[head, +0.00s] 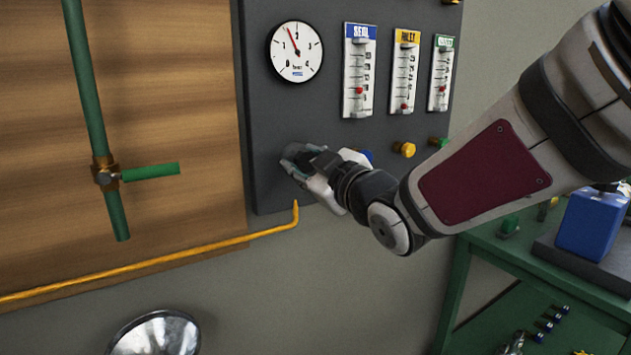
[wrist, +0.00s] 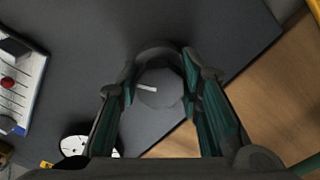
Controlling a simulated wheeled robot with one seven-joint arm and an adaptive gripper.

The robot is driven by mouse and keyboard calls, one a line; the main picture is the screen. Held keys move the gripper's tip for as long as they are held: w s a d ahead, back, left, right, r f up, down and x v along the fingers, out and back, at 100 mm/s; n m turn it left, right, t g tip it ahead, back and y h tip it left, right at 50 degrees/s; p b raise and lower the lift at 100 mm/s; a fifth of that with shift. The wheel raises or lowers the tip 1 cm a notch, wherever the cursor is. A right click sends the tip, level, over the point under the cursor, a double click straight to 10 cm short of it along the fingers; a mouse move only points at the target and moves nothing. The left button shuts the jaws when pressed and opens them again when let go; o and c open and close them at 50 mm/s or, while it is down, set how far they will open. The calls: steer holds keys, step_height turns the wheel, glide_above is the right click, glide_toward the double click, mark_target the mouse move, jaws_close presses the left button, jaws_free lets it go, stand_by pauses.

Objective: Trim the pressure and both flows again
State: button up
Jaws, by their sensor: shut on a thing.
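My gripper (head: 300,163) is at the lower left of the dark grey panel (head: 262,115), closed on a dark faceted knob (wrist: 160,90) with a white mark. The fingers sit on both sides of the knob in the wrist view. The round pressure gauge (head: 296,52) is above it, its needle leaning up and left, between 1 and 2. Three flow meters are to the right: blue-topped (head: 359,70), yellow-topped (head: 404,72) and green-topped (head: 441,72), each with a red float. Below them are a blue knob (head: 367,154), mostly hidden by my arm, a yellow knob (head: 405,149) and a green knob (head: 437,142).
A green pipe (head: 87,80) with a valve handle (head: 150,172) stands left on a wooden board. A yellow pipe (head: 170,261) runs below the panel. A green bench (head: 500,243) with a blue box is at the right.

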steer(key=shift+n+b, duration=1.9)
steer(key=shift+b, duration=0.45)
steer(key=o, duration=1.2)
steer(key=v, duration=1.2)
